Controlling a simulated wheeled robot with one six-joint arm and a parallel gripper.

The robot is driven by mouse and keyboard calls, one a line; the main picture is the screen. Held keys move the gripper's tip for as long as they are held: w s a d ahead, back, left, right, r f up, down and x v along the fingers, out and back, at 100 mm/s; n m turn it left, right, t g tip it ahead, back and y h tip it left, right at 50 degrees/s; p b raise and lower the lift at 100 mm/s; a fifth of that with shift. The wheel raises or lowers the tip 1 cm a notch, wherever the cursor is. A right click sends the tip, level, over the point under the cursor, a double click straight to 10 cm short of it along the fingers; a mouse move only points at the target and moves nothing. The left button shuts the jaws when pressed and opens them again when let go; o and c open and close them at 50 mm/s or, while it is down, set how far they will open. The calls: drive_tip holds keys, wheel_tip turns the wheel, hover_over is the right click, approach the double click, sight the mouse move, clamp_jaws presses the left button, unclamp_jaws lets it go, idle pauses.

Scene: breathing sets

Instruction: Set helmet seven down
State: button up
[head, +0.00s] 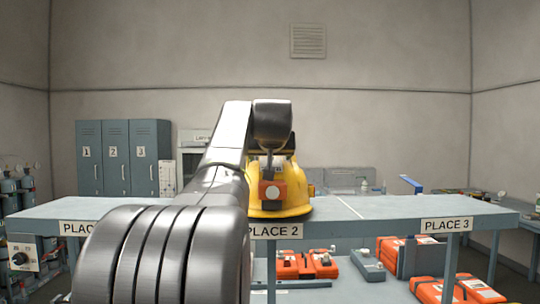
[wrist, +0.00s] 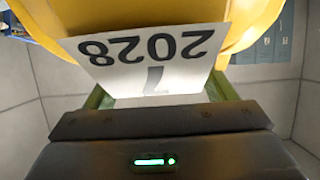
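A yellow helmet (head: 294,190) is at the PLACE 2 part of the long bench, its lower rim at the bench top; I cannot tell whether it rests there or hangs just above. In the wrist view the helmet (wrist: 120,14) fills the top, with a white tag (wrist: 150,52) reading 7 and 2028 upside down. My gripper (head: 268,167) is right at the helmet and hides part of it. Its green fingers (wrist: 163,98) lie at both sides of the tag, far apart, and their tips are hidden behind it. The grip itself does not show.
The grey-blue bench top (head: 385,207) is bare to the right, towards the PLACE 3 label (head: 446,225). Orange cases (head: 455,290) lie on the shelf below. Blue lockers (head: 122,158) stand behind at the left, and cylinders (head: 27,183) at the far left.

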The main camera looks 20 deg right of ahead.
drive_tip(key=shift+r, duration=0.1)
drive_tip(key=shift+r, duration=0.1)
drive_tip(key=b+v, duration=0.1)
drive_tip(key=v, duration=1.1)
drive_tip(key=shift+b, duration=0.3)
drive_tip(key=shift+d, duration=0.1)
drive_tip(key=shift+w, duration=0.15)
drive_tip(key=p+x, duration=0.2)
drive_tip(key=x, duration=1)
drive_tip(key=shift+r, duration=1.65)
